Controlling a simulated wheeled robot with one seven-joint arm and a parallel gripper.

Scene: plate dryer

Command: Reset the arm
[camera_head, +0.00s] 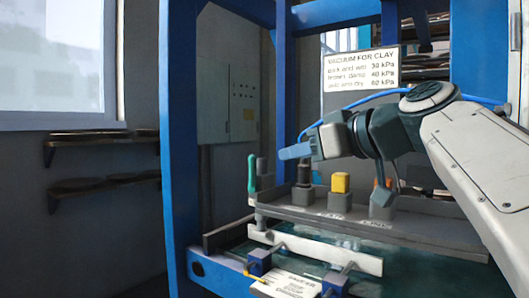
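My arm (475,150) reaches in from the right edge and bends at a dark joint. Its end points left. My gripper (284,153) is at the left end of the arm, seen side-on, with a blue-grey tip. It is above the dark tray (370,222) and seems apart from everything there. No object shows at its tip. The gap between its fingers is hidden from this side, so I cannot tell whether it is open or shut.
Blue frame posts (180,140) stand left of the gripper. A vacuum sign (362,70) hangs behind. A white label plate (288,286) is at the front.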

